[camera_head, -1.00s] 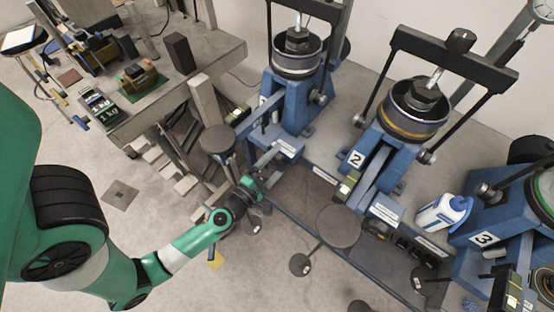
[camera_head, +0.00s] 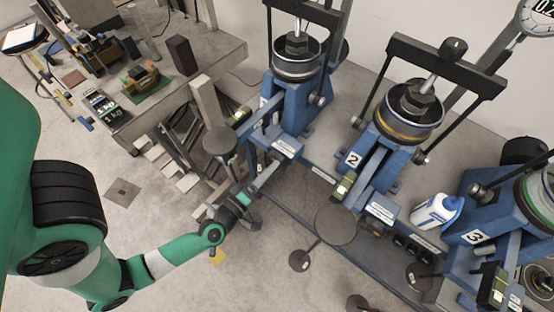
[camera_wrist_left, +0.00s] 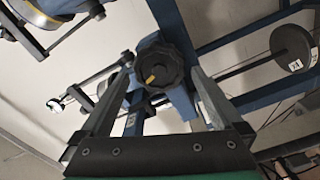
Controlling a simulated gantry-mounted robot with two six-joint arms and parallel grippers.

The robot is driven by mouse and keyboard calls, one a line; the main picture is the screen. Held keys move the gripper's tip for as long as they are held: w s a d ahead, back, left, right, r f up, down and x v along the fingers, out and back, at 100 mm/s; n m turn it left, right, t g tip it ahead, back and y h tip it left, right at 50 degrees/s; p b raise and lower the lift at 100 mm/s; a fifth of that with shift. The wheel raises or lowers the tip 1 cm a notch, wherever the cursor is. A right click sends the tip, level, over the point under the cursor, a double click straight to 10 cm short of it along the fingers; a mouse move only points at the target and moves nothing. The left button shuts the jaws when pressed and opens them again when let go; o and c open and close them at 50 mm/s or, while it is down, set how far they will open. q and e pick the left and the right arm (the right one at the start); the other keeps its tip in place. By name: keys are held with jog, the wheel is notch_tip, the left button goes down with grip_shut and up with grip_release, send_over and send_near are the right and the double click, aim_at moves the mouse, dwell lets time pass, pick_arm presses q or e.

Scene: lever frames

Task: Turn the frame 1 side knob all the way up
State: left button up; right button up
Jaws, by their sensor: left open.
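Frame 1 (camera_head: 292,100) is the leftmost blue lever frame in the head view. Its side knob is hard to make out there. In the left wrist view a black, scalloped round knob (camera_wrist_left: 158,66) with a yellow mark at its lower left sits on a blue part. My left gripper (camera_head: 260,178) is beside the lower left of frame 1. In the left wrist view my left gripper (camera_wrist_left: 160,84) is open, its two fingers reaching up to either side of the knob. Contact cannot be told. My right gripper is not in view.
Frame 2 (camera_head: 372,150) and frame 3 (camera_head: 476,236) stand to the right. A round dark stool-like disc (camera_head: 336,224) is in front of frame 2. A white and blue bottle (camera_head: 436,212) stands between frames 2 and 3. A workbench (camera_head: 190,75) is at the left.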

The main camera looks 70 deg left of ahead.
pick_arm(q)
jog(key=shift+s+d, duration=0.4)
jog(key=shift+s, duration=0.2)
jog(key=w+a+n, duration=0.1)
jog(key=n, duration=0.3)
jog(key=w+a+n+b, duration=0.1)
jog(key=w+n, duration=0.1)
jog(key=n, duration=0.1)
jog(key=w+a+n+b, duration=0.1)
jog(key=w+n, duration=0.1)
jog(key=n, duration=0.2)
jog(key=shift+a+r+n, duration=0.15)
jog(key=shift+n, duration=0.15)
jog(key=shift+b, duration=0.3)
jog(key=shift+c, duration=1.1)
grip_shut()
